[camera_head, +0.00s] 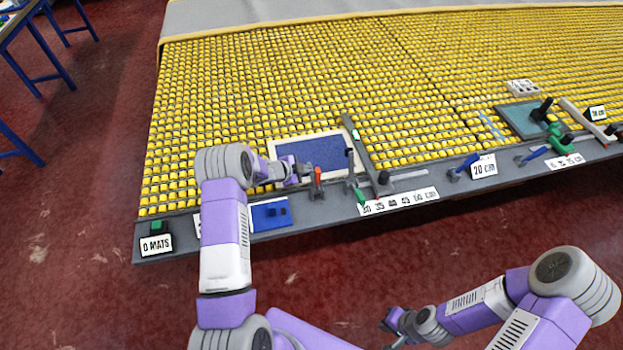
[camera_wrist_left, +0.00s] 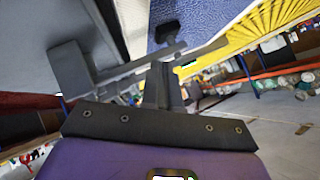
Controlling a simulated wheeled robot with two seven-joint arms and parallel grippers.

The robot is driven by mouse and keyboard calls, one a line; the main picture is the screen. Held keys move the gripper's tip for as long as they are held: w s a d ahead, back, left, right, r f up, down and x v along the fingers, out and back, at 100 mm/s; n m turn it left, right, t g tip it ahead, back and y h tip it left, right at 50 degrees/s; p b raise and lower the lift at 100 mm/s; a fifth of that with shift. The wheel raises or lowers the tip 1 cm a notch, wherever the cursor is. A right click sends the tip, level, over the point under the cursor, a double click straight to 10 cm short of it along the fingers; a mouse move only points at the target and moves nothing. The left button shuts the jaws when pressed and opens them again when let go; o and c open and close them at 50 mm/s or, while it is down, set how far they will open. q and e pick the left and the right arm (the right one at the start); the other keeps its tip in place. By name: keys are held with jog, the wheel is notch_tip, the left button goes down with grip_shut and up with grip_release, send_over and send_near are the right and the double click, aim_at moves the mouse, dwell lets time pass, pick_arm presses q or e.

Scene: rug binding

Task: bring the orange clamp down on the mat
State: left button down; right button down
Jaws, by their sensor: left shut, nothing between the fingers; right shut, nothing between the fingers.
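The blue mat (camera_head: 322,155) with a pale border lies on the yellow-roller table, near its front edge. The orange clamp (camera_head: 317,178) stands at the mat's front edge with its handle upright. My left gripper (camera_head: 301,171) is shut and empty, just left of the clamp and over the mat's front left part; I cannot tell whether it touches the clamp. The left wrist view shows the blue mat (camera_wrist_left: 200,18) at the top, beyond the shut fingers (camera_wrist_left: 163,80); no orange part is clear there. My right gripper (camera_head: 388,323) is shut and empty, low in front of the table.
A long grey bar (camera_head: 362,150) and a green-handled lever (camera_head: 360,196) stand right of the clamp. A blue plate (camera_head: 269,214) is at the front left. Number signs (camera_head: 399,200) line the front rail. The red floor in front is clear.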

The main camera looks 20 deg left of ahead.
pick_arm(q)
jog(key=shift+s+a+f, duration=0.1)
jog(key=shift+s+f, duration=0.05)
jog(key=shift+f, duration=0.15)
dwell(0.4)
jog(key=s+a+r+p, duration=0.2)
jog(key=r, duration=0.3)
jog(key=s+a+r+p, duration=0.1)
jog(key=s+a+r, duration=0.1)
jog(key=r, duration=0.4)
jog(key=shift+a+r+p, duration=0.3)
jog(key=shift+a+p, duration=0.05)
jog(key=shift+a, duration=0.35)
